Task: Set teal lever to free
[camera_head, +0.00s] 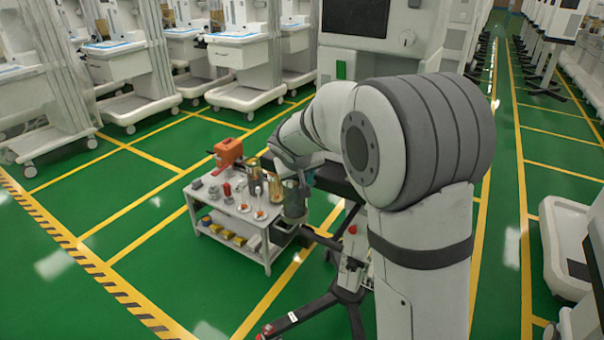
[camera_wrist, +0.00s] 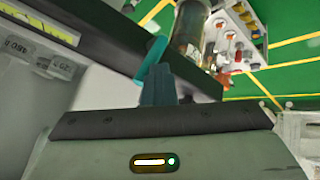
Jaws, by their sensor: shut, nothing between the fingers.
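The teal lever (camera_wrist: 152,60) stands at the edge of a dark bar (camera_wrist: 105,50) in the wrist view. A small patch of teal shows beside my wrist in the camera_head view (camera_head: 309,178). My gripper (camera_wrist: 157,76) is shut, with its fingertips right at the lower part of the lever. I cannot tell whether they touch it. Nothing is held between the fingers. In the camera_head view my arm hides most of the lever and the fingers.
A small white table (camera_head: 240,238) with an orange case (camera_head: 228,152), bottles and small parts stands left of my gripper. A wheeled base with dark legs (camera_head: 300,318) lies below. Several white carts (camera_head: 240,60) stand behind. Green floor is open at the left.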

